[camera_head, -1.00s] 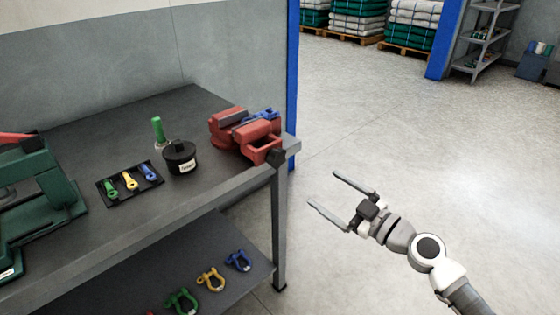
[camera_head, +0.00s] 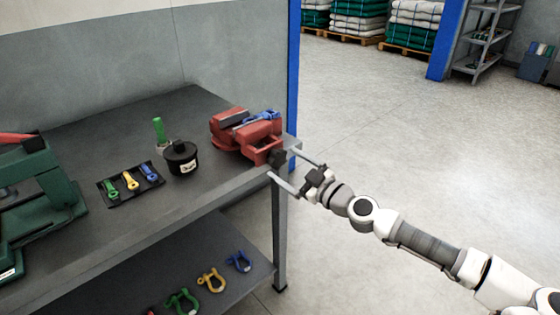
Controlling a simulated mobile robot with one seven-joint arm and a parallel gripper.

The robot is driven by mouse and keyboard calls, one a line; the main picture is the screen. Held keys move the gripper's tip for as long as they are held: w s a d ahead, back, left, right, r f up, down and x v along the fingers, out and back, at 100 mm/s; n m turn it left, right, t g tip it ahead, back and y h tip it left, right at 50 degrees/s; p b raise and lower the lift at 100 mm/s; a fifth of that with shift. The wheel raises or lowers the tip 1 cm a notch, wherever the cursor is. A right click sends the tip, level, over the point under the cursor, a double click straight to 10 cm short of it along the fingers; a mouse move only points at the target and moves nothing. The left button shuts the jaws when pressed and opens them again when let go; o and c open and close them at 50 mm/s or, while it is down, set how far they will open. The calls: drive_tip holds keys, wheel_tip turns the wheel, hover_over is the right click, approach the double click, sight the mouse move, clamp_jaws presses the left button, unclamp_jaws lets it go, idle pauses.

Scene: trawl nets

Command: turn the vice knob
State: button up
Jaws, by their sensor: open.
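The red vice (camera_head: 240,132) sits at the right end of the grey workbench. A blue item (camera_head: 261,117) lies on top of the vice.
The workbench (camera_head: 215,185) also holds a black lidded pot (camera_head: 181,158), a green-topped bottle (camera_head: 159,130), a black tray (camera_head: 110,197) with coloured pieces and a green machine (camera_head: 45,190). A blue post (camera_head: 293,70) stands behind the vice.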

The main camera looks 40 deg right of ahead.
sight(280, 161)
drive_tip(key=shift+w+a, duration=0.1)
drive_tip(key=shift+w, duration=1.45)
drive_tip(key=c, duration=1.4)
